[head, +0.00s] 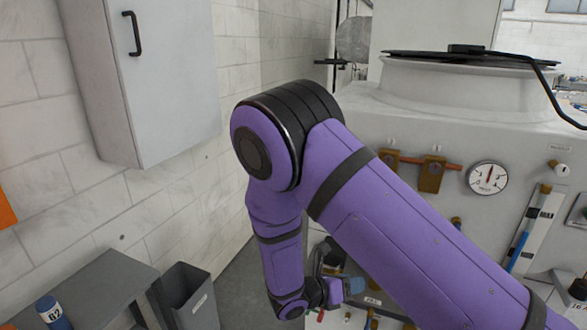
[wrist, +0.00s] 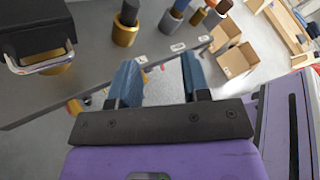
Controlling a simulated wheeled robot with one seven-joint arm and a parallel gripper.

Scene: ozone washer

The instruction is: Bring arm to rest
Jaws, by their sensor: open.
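My purple arm crosses the head view, with its elbow raised near the middle and its forearm hanging down. My gripper (head: 350,287) is at the lower middle of the head view, partly hidden behind my upper arm. In the wrist view my gripper (wrist: 158,78) shows two blue fingers spread apart with nothing between them. Grey floor and part of a grey surface's edge show beyond the fingers.
The white washer machine (head: 400,110) with a gauge (head: 487,178) stands at the right. A wall cabinet (head: 155,80), a grey table (head: 95,290) with a bottle (head: 52,312) and a bin (head: 190,297) are at the left. Cardboard boxes (wrist: 238,60) lie on the floor.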

